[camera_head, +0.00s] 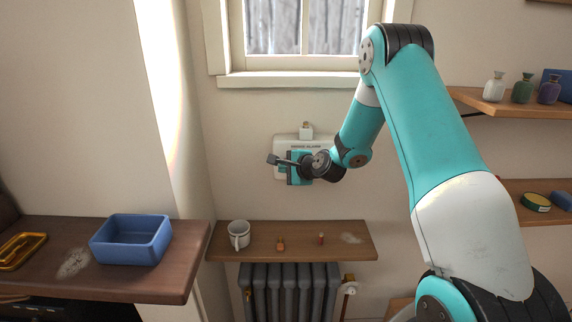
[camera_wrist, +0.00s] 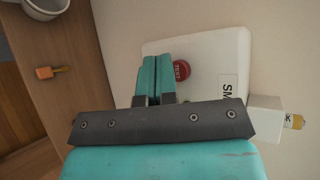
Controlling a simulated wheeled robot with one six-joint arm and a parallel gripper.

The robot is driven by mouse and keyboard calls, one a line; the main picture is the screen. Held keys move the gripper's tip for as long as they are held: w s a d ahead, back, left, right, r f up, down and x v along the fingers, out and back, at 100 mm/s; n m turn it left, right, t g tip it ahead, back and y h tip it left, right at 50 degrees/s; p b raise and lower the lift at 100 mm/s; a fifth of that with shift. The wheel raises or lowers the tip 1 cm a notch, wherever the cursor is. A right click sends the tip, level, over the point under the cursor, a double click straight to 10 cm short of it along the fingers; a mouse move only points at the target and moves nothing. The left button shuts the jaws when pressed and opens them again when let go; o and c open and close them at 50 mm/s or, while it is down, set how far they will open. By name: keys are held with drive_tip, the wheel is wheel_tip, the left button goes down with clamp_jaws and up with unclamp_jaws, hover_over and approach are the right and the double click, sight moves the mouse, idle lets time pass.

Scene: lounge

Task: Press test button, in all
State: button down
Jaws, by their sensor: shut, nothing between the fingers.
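A white wall unit (camera_head: 284,143) hangs below the window, its front largely covered by my gripper (camera_head: 293,174) in the head view. In the wrist view the unit (camera_wrist: 210,55) shows part of a label starting "SM". Its round red test button (camera_wrist: 181,71) sits just right of my gripper's teal fingers (camera_wrist: 156,60). The fingers are together with nothing between them. They are beside the button in the picture and partly overlap its left edge; I cannot tell whether they touch the unit. The button is hidden in the head view.
A wooden shelf (camera_head: 345,248) below holds a white mug (camera_head: 238,234), a small orange item (camera_head: 280,244) and a small red item (camera_head: 321,239). A radiator (camera_head: 290,290) stands underneath. A blue bin (camera_head: 130,240) is at left. Bottles (camera_head: 522,88) stand on the right shelf.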

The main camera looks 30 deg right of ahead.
drive_tip(key=shift+w, duration=0.1)
drive_tip(key=shift+w+d, duration=0.2)
drive_tip(key=shift+w+d, duration=0.2)
drive_tip(key=shift+w, duration=0.15)
idle(0.7)
drive_tip(key=shift+s, duration=0.1)
drive_tip(key=shift+s+a, duration=0.45)
drive_tip(key=shift+s, duration=0.15)
drive_tip(key=shift+s+a+b, duration=0.35)
drive_tip(key=shift+s+a, duration=0.35)
drive_tip(key=shift+s, duration=0.35)
drive_tip(key=shift+s+a+b, duration=0.3)
drive_tip(key=shift+s+a, duration=0.4)
drive_tip(key=shift+s, duration=0.3)
